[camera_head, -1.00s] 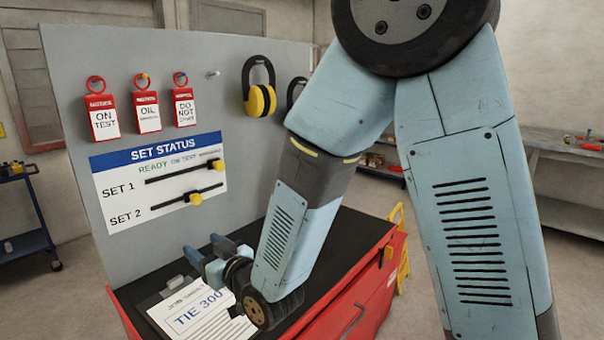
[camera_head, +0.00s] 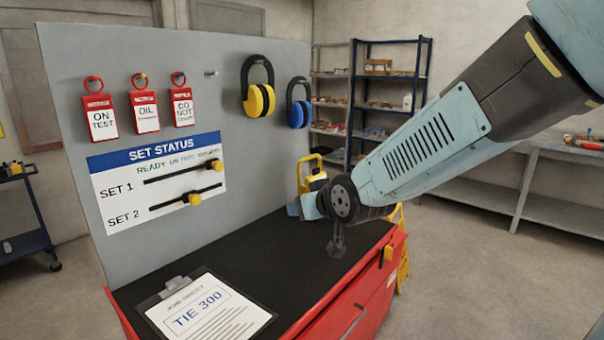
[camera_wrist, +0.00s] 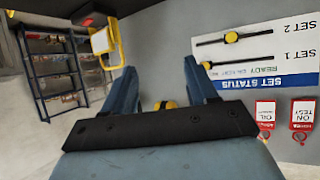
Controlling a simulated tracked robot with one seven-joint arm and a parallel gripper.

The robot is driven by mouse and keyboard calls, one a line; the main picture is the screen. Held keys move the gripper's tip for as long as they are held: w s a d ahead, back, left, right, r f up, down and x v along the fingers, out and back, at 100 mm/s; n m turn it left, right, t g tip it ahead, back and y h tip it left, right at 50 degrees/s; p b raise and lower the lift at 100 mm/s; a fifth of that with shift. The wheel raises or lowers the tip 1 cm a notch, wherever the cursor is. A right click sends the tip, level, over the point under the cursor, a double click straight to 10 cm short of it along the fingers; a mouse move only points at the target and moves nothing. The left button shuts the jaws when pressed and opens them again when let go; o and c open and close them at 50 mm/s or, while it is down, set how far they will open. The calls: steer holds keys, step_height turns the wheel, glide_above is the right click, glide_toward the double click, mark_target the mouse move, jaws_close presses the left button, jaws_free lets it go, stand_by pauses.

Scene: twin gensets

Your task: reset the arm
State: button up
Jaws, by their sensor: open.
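My gripper (camera_head: 302,207) hangs over the right part of the black bench top in the head view, mostly hidden behind my wrist. In the wrist view its two blue-grey fingers (camera_wrist: 164,80) are spread apart, with nothing held between them. A small yellow-and-black thing (camera_wrist: 165,105) shows past the gap, partly hidden by my gripper. The status board (camera_head: 157,180) hangs on the grey panel, left of my gripper and apart from it. It shows upside down in the wrist view (camera_wrist: 255,45).
The red bench (camera_head: 350,318) carries a clipboard sheet (camera_head: 215,315) at the front. Red tags (camera_head: 100,118), yellow ear muffs (camera_head: 258,99) and blue ear muffs (camera_head: 299,112) hang on the panel. A yellow-framed item (camera_head: 311,172) stands behind my wrist. Shelves (camera_head: 365,100) stand at the back.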

steer(key=s+d+r+m+g+h, duration=0.2)
steer(key=s+d, duration=0.7)
steer(key=d, duration=0.2)
steer(key=s+d+r+m+g+h, duration=0.2)
steer(key=s+d+m+g+h, duration=0.1)
steer(key=s+d, duration=0.7)
steer(key=shift+d+r+m+h, duration=0.3)
steer(key=shift+d+r, duration=0.1)
steer(key=shift+d, duration=0.2)
steer(key=shift+s, duration=0.1)
steer(key=shift+c, duration=0.3)
steer(key=shift+c, duration=1.2)
